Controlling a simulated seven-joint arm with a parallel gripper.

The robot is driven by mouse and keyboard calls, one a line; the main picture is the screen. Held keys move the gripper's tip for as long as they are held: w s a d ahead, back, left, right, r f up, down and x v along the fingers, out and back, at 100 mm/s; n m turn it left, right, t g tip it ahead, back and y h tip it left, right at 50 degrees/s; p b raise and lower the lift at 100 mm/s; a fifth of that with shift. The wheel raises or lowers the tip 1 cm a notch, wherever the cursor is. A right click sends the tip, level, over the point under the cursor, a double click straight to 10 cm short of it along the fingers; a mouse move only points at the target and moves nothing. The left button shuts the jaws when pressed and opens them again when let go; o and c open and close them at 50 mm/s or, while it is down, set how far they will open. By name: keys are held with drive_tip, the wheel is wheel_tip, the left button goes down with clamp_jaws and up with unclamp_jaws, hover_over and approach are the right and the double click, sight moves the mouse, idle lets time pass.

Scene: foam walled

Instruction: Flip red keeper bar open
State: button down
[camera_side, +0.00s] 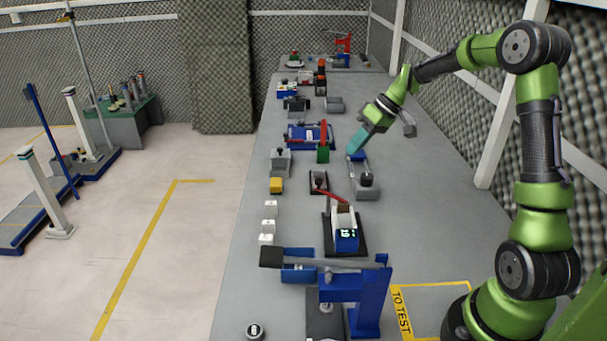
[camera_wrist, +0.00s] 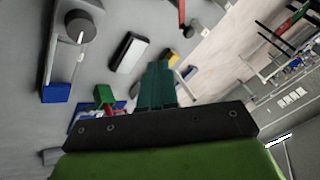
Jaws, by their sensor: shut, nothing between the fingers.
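Two red bars show in the side view, and I cannot tell which is the keeper bar. One red bar (camera_side: 323,132) stands up above a green block (camera_side: 323,155) at the blue fixture (camera_side: 302,137). The other red bar (camera_side: 332,195) slants beside a black-based device with a digital display. In the wrist view a red bar (camera_wrist: 182,12) shows at the top edge, and the green block (camera_wrist: 103,94) shows at lower left. My gripper (camera_side: 353,150), with teal fingers, is shut and empty, right of the green block. Its fingers (camera_wrist: 158,70) point down over the bench in the wrist view.
Close below my gripper is a grey fixture (camera_side: 368,188) with a black knob and a blue end. The display device (camera_side: 345,240) and a blue lever press (camera_side: 368,300) stand nearer the camera. A yellow block (camera_side: 276,186) lies left. The bench's right side is mostly clear.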

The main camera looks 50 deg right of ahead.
sight(318, 180)
drive_tip(key=w+a+f, duration=0.2)
drive_tip(key=a+f, duration=0.3)
drive_tip(key=a, duration=0.1)
drive_tip(key=shift+w+a+f, duration=0.2)
drive_tip(key=shift+w+f, duration=0.05)
drive_tip(key=shift+f, duration=0.15)
drive_tip(key=shift+w+a+n+g+y, duration=0.15)
drive_tip(key=shift+w+n+g+y, duration=0.2)
drive_tip(key=shift+n, duration=0.55)
drive_tip(key=shift+w+a+n+g+y, duration=0.1)
drive_tip(key=shift+a+n+g+y, duration=0.2)
drive_tip(key=shift+n+g, duration=0.45)
drive_tip(key=n+g, duration=0.1)
drive_tip(key=n, duration=0.1)
drive_tip(key=a+n+g, duration=0.1)
drive_tip(key=n, duration=0.2)
drive_tip(key=a+n+g, duration=0.1)
drive_tip(key=n+g, duration=0.1)
drive_tip(key=n, duration=0.1)
drive_tip(key=shift+w+a+n+y, duration=0.25)
drive_tip(key=shift+w, duration=0.05)
drive_tip(key=shift+d, duration=0.1)
